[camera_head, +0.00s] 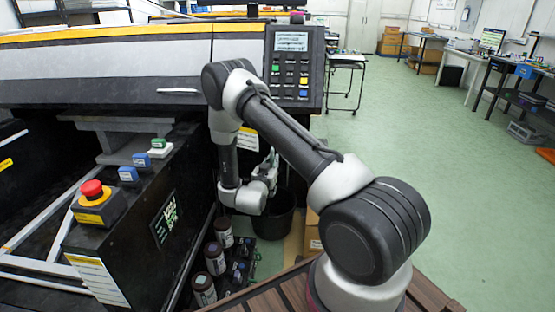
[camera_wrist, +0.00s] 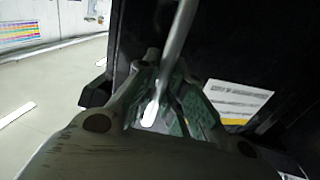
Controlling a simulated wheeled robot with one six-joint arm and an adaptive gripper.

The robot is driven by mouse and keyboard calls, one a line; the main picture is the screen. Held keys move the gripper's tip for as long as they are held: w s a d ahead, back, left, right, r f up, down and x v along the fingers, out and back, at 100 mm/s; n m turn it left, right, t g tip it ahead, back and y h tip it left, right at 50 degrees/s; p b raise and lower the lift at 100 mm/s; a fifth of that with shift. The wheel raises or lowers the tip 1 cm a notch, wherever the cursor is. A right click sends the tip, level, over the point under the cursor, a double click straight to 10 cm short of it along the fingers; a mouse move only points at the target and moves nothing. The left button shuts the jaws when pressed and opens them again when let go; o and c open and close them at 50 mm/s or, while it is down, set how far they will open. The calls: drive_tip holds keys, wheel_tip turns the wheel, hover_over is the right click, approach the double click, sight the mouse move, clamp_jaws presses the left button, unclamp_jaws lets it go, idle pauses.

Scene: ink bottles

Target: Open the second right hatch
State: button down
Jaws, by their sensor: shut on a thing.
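The machine's black front (camera_head: 50,92) has a long panel with a pale horizontal handle (camera_head: 178,91) left of my arm. I cannot tell which panel is the second right hatch. My gripper (camera_head: 268,168) is low beside the machine, partly hidden by my arm. In the wrist view, my gripper (camera_wrist: 168,75) has its fingers closed around a slim silver bar, which looks like a handle (camera_wrist: 180,30). A dark panel (camera_wrist: 240,45) lies behind the bar. The fingers hide where the bar is fixed.
A control panel with keypad (camera_head: 291,65) is at the machine's corner. Brown ink bottles (camera_head: 215,258) stand below, near a black bin (camera_head: 272,215). A red emergency button (camera_head: 92,188) is at left. A white label (camera_wrist: 235,100) is right of my gripper. Green floor is open at right.

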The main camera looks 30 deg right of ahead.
drive_tip(key=s+a, duration=0.3)
drive_tip(key=a, duration=1.8)
drive_tip(key=shift+s, duration=0.15)
drive_tip(key=c, duration=1.5)
unclamp_jaws()
